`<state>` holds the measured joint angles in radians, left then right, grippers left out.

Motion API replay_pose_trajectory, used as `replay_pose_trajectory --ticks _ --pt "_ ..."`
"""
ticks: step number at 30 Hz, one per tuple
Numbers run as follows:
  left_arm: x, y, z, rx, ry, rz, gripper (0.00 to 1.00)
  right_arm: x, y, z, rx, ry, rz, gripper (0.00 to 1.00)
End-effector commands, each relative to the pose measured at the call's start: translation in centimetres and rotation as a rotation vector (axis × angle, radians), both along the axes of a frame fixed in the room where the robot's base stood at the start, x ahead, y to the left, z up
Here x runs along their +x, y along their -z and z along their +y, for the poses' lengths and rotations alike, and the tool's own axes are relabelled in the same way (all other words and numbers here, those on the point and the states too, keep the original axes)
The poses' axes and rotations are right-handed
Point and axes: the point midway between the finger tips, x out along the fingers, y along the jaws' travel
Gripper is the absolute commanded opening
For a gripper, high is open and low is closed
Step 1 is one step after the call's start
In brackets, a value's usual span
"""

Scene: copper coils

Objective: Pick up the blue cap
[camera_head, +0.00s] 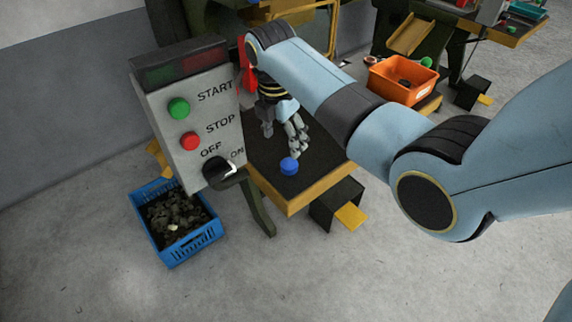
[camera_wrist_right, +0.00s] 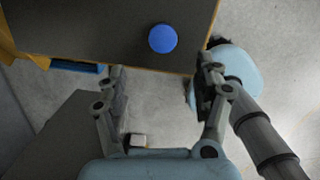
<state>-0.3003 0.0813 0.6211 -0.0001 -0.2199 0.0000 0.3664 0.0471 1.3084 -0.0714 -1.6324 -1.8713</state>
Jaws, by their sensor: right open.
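The blue cap (camera_head: 289,165) sits on the dark top of the work table (camera_head: 268,178), near its front edge. In the right wrist view the blue cap (camera_wrist_right: 162,38) lies ahead of the fingertips, roughly between their lines and apart from them. My right gripper (camera_head: 297,140) hangs just above and behind the cap in the head view. Its two fingers (camera_wrist_right: 162,75) are spread wide with nothing between them. My left gripper does not show in either view.
A control box (camera_head: 190,115) with START and STOP buttons stands left of the table. A blue crate (camera_head: 172,255) of dark pieces is on the floor. An orange bin (camera_head: 398,85) stands behind my right arm. The tabletop around the cap is clear.

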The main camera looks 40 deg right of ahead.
Motion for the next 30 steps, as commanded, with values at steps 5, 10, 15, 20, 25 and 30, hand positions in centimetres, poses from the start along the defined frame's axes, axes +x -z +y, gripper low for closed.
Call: replay_pose_trajectory --ticks 5,10,15,20,25,30 --pt "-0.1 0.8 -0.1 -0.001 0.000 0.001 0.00 0.0 3.1 -0.4 -0.001 0.002 0.000 0.69" --pt "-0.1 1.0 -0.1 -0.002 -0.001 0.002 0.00 0.0 4.4 -0.7 -0.001 0.003 -0.001 0.69" --pt "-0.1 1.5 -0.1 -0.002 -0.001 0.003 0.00 -0.1 7.0 -1.4 -0.001 0.004 0.000 0.69" --pt "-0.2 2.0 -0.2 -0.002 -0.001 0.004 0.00 0.0 8.8 -1.6 0.000 0.004 -0.001 0.69" --pt "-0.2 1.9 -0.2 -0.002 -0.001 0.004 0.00 0.0 9.0 -1.6 0.000 0.004 -0.001 0.69" --pt "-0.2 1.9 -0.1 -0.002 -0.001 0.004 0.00 0.0 8.9 -1.6 -0.001 0.004 -0.002 0.58"
